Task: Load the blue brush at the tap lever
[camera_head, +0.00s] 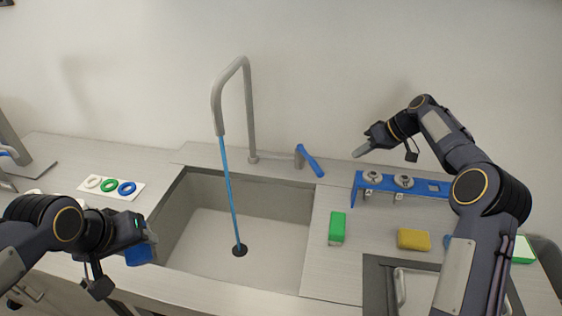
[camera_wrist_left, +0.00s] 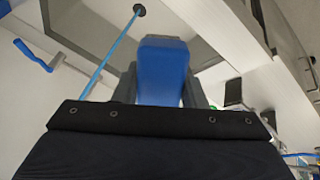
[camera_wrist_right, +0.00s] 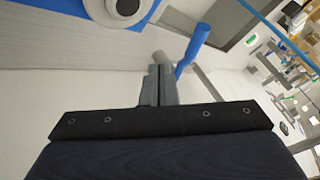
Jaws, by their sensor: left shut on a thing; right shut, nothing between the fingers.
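My left gripper (camera_head: 146,238) is shut on a blue brush (camera_head: 139,254) over the counter's front edge, left of the sink. The blue brush (camera_wrist_left: 162,70) fills the middle of the left wrist view between the fingers. My right gripper (camera_head: 358,153) is shut and empty, above the counter to the right of the tap lever. The blue tap lever (camera_head: 310,160) stands at the sink's back edge; in the right wrist view the lever (camera_wrist_right: 192,50) shows just beyond my fingertips (camera_wrist_right: 160,70). A blue stream of water (camera_head: 230,190) runs from the grey spout (camera_head: 217,105) to the drain.
The sink (camera_head: 195,253) lies between my arms. A blue rack (camera_head: 420,185) with round metal pieces is at the back right. A green block (camera_head: 337,228) and a yellow sponge (camera_head: 413,239) lie on the right counter. A card with coloured rings (camera_head: 110,187) lies at left.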

